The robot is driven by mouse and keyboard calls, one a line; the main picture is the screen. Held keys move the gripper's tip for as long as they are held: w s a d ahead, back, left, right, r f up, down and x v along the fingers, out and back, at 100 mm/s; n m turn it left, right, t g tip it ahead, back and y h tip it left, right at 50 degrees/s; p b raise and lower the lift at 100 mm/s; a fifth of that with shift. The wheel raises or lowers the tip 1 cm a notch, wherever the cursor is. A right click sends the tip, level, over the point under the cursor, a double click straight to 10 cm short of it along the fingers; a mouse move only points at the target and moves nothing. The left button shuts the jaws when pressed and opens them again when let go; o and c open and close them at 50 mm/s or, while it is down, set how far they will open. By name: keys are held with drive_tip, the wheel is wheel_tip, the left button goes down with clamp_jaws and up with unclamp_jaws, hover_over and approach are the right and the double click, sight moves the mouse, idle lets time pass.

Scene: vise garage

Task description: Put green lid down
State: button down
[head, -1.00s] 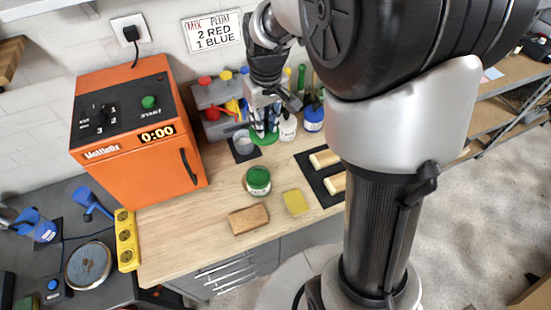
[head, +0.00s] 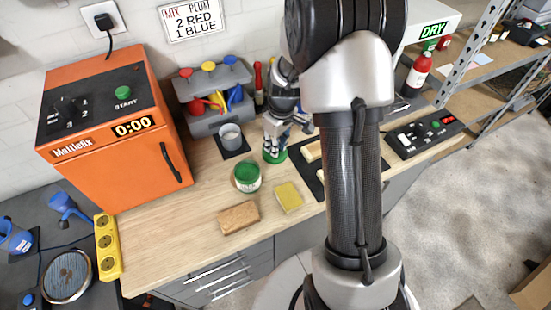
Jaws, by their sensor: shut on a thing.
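The green lid (head: 268,157) is a flat green disc beneath my gripper (head: 274,149), at or just above the wooden worktop; I cannot tell whether it touches. My gripper points down and is shut on the lid, hiding part of it. A white can with a green top (head: 247,178) stands upright to the front left of the lid, apart from it.
A grey cup (head: 230,135) on a dark mat stands left of my gripper. A brown block (head: 239,217) and yellow sponge (head: 289,196) lie in front. The front-left worktop is clear.

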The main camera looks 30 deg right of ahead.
drive_tip(key=shift+f+b, duration=0.65)
drive_tip(key=shift+f, duration=2.2)
drive_tip(key=shift+f, duration=0.1)
drive_tip(key=c, duration=1.5)
unclamp_jaws()
drive_tip(key=shift+f, duration=0.1)
drive_tip(key=r+p, duration=0.1)
drive_tip(key=r, duration=0.3)
drive_tip(key=s+r+p, duration=0.1)
drive_tip(key=r, duration=0.3)
drive_tip(key=r+p, duration=0.1)
drive_tip(key=r, duration=0.3)
drive_tip(key=shift+s+d+r, duration=0.2)
drive_tip(key=shift+r, duration=0.05)
wheel_tip(320, 180, up, 8)
hover_over(276, 163)
drive_tip(key=s+a, duration=0.3)
drive_tip(key=s, duration=0.1)
drive_tip(key=s+a+r+m+t, duration=0.25)
drive_tip(key=s+a+r, duration=0.35)
drive_tip(key=s+r, duration=0.45)
drive_tip(key=shift+m+t+h, duration=0.3)
drive_tip(key=shift+m+t, duration=0.15)
drive_tip(key=shift+m, duration=0.5)
drive_tip(key=s, duration=0.3)
drive_tip(key=s+a, duration=0.1)
drive_tip(key=s, duration=0.3)
drive_tip(key=s+a, duration=0.1)
drive_tip(key=s, duration=0.2)
drive_tip(key=shift+s, duration=0.25)
